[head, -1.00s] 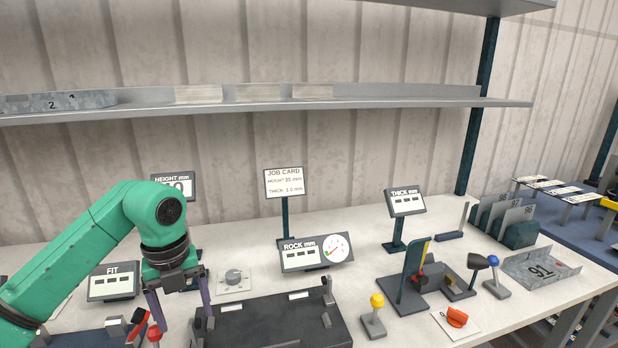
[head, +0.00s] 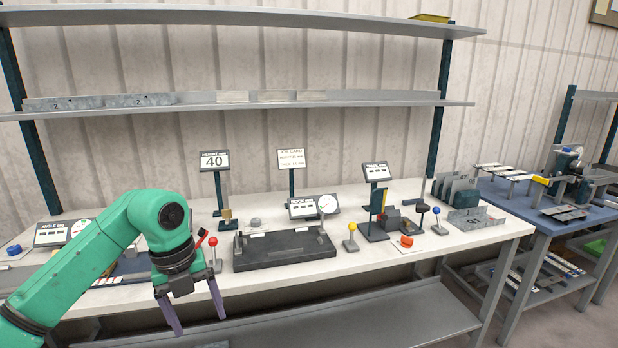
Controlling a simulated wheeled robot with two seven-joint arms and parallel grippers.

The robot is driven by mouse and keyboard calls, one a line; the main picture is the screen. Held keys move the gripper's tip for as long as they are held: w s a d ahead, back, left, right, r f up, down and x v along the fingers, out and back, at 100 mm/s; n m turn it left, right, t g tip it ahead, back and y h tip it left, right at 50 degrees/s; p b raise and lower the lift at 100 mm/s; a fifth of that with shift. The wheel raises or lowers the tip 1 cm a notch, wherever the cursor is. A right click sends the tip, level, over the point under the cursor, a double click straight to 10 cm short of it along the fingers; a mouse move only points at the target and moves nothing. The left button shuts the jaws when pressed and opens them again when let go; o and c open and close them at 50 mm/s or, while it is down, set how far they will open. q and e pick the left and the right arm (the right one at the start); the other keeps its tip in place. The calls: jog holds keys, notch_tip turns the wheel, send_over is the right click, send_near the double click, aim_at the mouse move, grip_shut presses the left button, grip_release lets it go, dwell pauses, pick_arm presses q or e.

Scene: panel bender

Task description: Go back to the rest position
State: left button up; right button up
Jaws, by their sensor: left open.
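My left gripper (head: 195,310) hangs from the green arm that comes in from the left. Its two purple-grey fingers point down and are spread apart, with nothing between them. It shows in front of the front edge of the white bench (head: 350,262), left of the dark fixture plate (head: 285,248). A red-knobbed lever (head: 213,243) stands just behind it. My right gripper is not in the head view.
Yellow (head: 351,228) and blue (head: 438,212) knobbed levers and an orange knob (head: 406,241) sit on the bench's right half. Displays stand behind, one reading 40 (head: 214,160). A lower shelf (head: 370,318) runs beneath. A blue table (head: 545,215) stands at right.

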pick_arm(q)
jog(key=w+d+f+n+t+h, duration=0.2)
jog(key=w+d+f+h, duration=0.25)
jog(key=d+h, duration=0.25)
jog(key=w+d+f+n+t+h, duration=0.1)
jog(key=w+d+f+h, duration=0.2)
jog(key=w+d+h, duration=0.4)
jog(key=w+a+f+n+t+y, duration=0.1)
jog(key=a+f+n+t+y, duration=0.2)
jog(key=a+f+n+t, duration=0.35)
jog(key=a+f+n+t+y, duration=0.3)
jog(key=f+n, duration=0.4)
jog(key=f, duration=0.5)
jog(key=s+a+f+n+g+y, duration=0.2)
jog(key=s+a+f+n+y, duration=0.25)
jog(key=s+f, duration=0.6)
jog(key=s+a+f+n+g+y, duration=0.25)
jog(key=s+a+f+n, duration=0.35)
jog(key=f, duration=0.7)
jog(key=s+f+g+y, duration=0.1)
jog(key=s+f+g, duration=0.2)
jog(key=s, duration=1.2)
jog(key=s+f+n+g+y, duration=0.1)
jog(key=s+f+g, duration=0.3)
jog(key=s+f, duration=0.4)
jog(key=s, duration=0.7)
jog(key=shift+d, duration=0.15)
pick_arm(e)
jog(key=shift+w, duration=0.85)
